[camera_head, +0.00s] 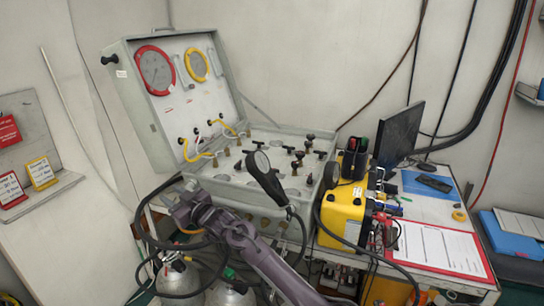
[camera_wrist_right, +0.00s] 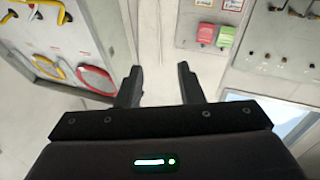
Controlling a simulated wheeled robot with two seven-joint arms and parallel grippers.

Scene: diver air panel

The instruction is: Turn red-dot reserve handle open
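The open air panel case (camera_head: 190,95) stands on the bench in the head view. Its lower deck (camera_head: 290,190) carries several brass fittings and dark handles, including black ones (camera_head: 310,138) at the back right. I cannot make out a red dot on any of them, so I cannot tell which is the reserve handle. My right arm reaches from the bottom to the case's front left; its fingertips are not clear there. In the right wrist view, my right gripper (camera_wrist_right: 160,84) has its fingers apart with nothing between them. My left gripper is not in view.
A dark gauge (camera_head: 262,170) on a hose stands up before the deck. A yellow unit (camera_head: 343,212), a monitor (camera_head: 399,135) and a red-edged clipboard (camera_head: 440,248) are on the right.

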